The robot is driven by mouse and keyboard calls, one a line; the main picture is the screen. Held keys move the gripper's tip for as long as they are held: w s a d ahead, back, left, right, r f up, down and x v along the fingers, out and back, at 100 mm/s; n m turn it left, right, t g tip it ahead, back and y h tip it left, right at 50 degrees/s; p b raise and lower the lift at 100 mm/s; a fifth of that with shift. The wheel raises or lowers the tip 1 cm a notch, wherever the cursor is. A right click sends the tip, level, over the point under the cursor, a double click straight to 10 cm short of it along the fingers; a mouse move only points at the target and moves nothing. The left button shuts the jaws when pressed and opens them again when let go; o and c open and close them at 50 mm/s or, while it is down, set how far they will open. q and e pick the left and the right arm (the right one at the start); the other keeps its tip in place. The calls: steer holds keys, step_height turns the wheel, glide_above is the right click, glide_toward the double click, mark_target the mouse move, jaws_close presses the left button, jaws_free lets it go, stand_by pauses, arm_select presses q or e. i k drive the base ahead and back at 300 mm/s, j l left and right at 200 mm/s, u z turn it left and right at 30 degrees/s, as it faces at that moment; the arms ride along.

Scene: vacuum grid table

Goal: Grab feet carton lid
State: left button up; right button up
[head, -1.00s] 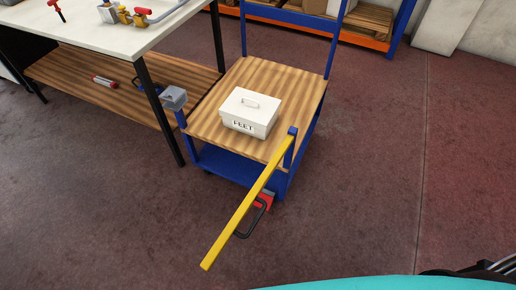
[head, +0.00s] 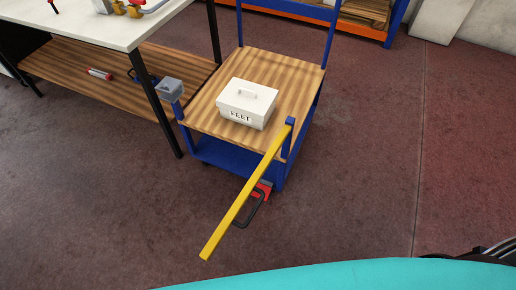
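A white carton (head: 244,115) labelled FEET stands upright on the wooden top of a blue cart (head: 205,95). Its white lid (head: 262,97) sits on it and carries a small raised handle (head: 247,93) in the middle. The lid looks closed all round on the sides I can see. Neither of my grippers shows clearly in the head view. A dark piece at the lower right edge is too cut off to make out.
A yellow bar (head: 245,190) sticks out from the cart's near right corner towards me. A grey block (head: 169,88) sits at its left corner. A white-topped table (head: 75,25) with a wooden lower shelf stands at left. The floor (head: 370,160) to the right is clear.

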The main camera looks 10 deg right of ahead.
mark_target(248, 99)
steer(key=i+j+z, duration=0.3)
steer(key=j+z, duration=0.35)
steer(key=i+j+z, duration=0.15)
steer(key=j+z, duration=0.15)
